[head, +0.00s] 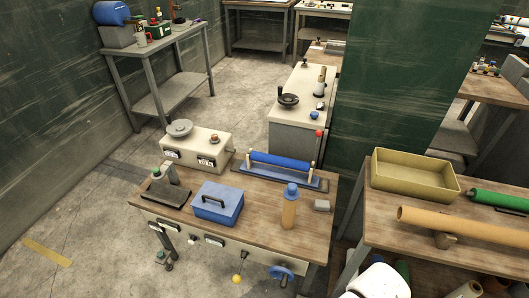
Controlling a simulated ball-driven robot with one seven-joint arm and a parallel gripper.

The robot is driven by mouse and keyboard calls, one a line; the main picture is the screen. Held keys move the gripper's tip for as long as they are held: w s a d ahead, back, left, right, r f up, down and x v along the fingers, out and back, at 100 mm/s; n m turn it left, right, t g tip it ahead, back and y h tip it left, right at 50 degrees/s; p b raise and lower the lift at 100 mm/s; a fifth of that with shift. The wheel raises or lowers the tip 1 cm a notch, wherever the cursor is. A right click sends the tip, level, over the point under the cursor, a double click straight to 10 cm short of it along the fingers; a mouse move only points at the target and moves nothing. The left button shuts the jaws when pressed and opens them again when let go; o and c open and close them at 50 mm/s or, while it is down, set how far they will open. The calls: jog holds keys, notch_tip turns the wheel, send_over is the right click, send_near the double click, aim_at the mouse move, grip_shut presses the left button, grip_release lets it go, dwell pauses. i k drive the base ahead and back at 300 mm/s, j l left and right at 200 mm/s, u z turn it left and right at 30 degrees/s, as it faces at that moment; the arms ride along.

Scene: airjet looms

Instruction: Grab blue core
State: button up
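A blue cylindrical core (280,161) lies lengthwise across a dark stand (262,177), between pale end supports. The stand sits at the back of the wooden workbench (255,228) in the middle of the head view. Another blue roll (110,13) lies at the far upper left, on a grey block on a side table. My gripper is not in view. A white rounded shape at the bottom edge looks like part of my arm.
On the workbench are a blue toolbox (217,202), an orange bottle with a blue cap (290,207) and a cream box (197,149). The right bench holds a yellow tray (414,174), a tan tube (470,224) and a green roll (498,201). Floor is open at left.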

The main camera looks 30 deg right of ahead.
aim_at(277, 160)
jog(key=i+j+z, duration=0.15)
jog(key=i+j, duration=0.15)
jog(key=i, duration=0.3)
jog(key=i+j+z, duration=0.2)
jog(key=i+j, duration=0.15)
jog(key=i, duration=0.25)
jog(key=i+j+z, duration=0.15)
jog(key=i+j, duration=0.3)
jog(key=i, duration=0.15)
